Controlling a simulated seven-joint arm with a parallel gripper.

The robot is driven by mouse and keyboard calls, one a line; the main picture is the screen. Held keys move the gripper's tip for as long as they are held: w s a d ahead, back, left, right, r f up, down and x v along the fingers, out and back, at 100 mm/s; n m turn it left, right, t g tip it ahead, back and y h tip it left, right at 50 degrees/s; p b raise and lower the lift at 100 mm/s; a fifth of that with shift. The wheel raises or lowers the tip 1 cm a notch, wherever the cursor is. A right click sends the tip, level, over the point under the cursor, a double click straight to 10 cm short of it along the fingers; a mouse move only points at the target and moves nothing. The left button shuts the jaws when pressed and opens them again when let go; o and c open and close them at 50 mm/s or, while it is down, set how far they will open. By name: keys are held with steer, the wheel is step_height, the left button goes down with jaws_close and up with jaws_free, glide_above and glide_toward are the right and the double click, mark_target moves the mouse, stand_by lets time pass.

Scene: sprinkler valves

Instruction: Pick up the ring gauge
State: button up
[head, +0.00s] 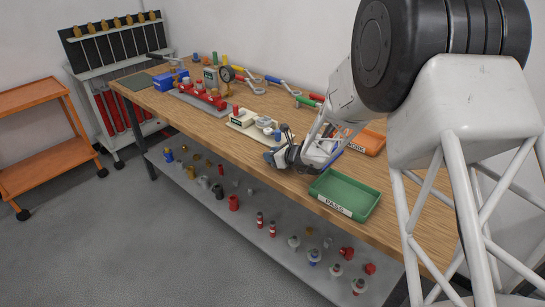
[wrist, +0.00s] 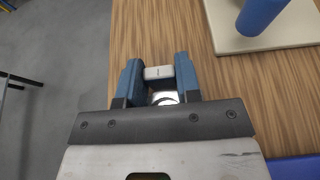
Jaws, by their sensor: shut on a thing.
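My gripper (head: 279,157) is over the front edge of the wooden workbench, left of the green tray. In the wrist view its two blue fingers (wrist: 158,66) are shut on the ring gauge (wrist: 158,73). The gauge shows as a pale grey block with a small dark mark, with a shiny curved part just below it between the fingers. The rest of the gauge is hidden by the gripper, and in the head view I cannot make it out. I cannot tell how far it is above the bench.
The green PASS tray (head: 344,194) stands right of my gripper, with an orange tray (head: 366,140) behind. A cream board (head: 248,129) with fittings lies to the left, near a red valve manifold (head: 203,95). Several parts lie on the lower shelf (head: 215,207).

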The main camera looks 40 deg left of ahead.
steer(key=shift+r, duration=0.85)
step_height(320, 180, up, 2)
steer(key=shift+r, duration=0.1)
steer(key=s+d+r, duration=0.1)
steer(key=s+d, duration=0.9)
steer(key=d, duration=0.2)
steer(key=shift+d, duration=0.2)
steer(key=w+a+r, duration=0.1)
steer(key=w+r, duration=0.6)
steer(key=w, duration=0.6)
steer(key=w+a+r, duration=0.1)
steer(key=w+r, duration=0.7)
steer(key=w, duration=0.6)
steer(key=shift+w+a+r, duration=0.2)
steer(key=shift+w, duration=0.05)
steer(key=shift+f, duration=0.15)
step_height(320, 180, down, 7)
